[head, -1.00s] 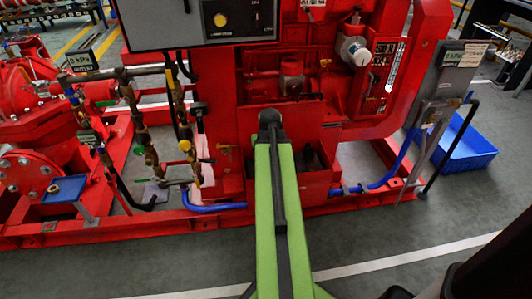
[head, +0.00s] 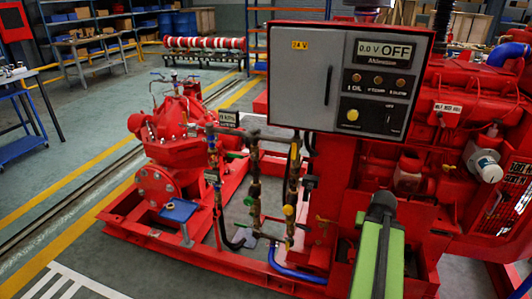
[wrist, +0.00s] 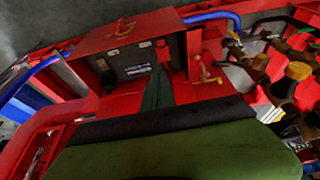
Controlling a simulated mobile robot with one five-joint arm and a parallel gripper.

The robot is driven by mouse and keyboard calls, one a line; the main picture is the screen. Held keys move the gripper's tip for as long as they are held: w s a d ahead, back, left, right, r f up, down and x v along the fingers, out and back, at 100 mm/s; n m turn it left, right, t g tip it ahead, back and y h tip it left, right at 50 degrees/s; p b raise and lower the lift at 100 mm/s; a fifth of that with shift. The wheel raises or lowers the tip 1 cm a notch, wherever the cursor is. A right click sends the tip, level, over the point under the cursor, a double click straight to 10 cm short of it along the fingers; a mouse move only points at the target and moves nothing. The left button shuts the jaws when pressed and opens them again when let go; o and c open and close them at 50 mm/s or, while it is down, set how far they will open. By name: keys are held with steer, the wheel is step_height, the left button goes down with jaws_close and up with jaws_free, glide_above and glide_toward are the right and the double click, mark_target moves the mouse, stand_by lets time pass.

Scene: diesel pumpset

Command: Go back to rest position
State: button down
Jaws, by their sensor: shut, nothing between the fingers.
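My green arm (head: 378,255) reaches forward from the bottom right of the head view, with a dark joint at its far end. My gripper (wrist: 158,78) shows in the wrist view as a narrow dark green wedge, its fingers together with nothing held. It points toward a red open box (wrist: 130,45) on the pumpset, which holds dark parts with labels. I cannot tell the distance between fingertips and box. In the head view the fingers are hidden behind the arm's end.
The grey control panel (head: 345,85) stands above and left of my arm. Brass valves and pipes (head: 254,190) are left of it, with the red pump (head: 170,135) beyond. Blue hose (head: 295,273) runs low along the red frame.

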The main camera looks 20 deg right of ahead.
steer(key=w+a+n+y, duration=0.1)
steer(key=w+a+n, duration=0.1)
steer(key=w+a, duration=0.45)
steer(key=w+a+n, duration=0.2)
steer(key=w+a, duration=0.1)
steer(key=a, duration=0.6)
steer(key=w+a+n+y, duration=0.1)
steer(key=w+a, duration=0.4)
steer(key=a, duration=0.3)
steer(key=s+a+f+n+g, duration=0.1)
steer(key=s+a+n+g, duration=0.2)
steer(key=a, duration=1.8)
step_height(320, 180, up, 18)
steer(key=s+p, duration=0.1)
steer(key=p, duration=1.7)
steer(key=shift+d+r+y+p, duration=0.25)
steer(key=shift+d+y+p, duration=0.05)
steer(key=shift+d+p, duration=0.15)
steer(key=shift+f, duration=0.1)
steer(key=shift+d, duration=0.1)
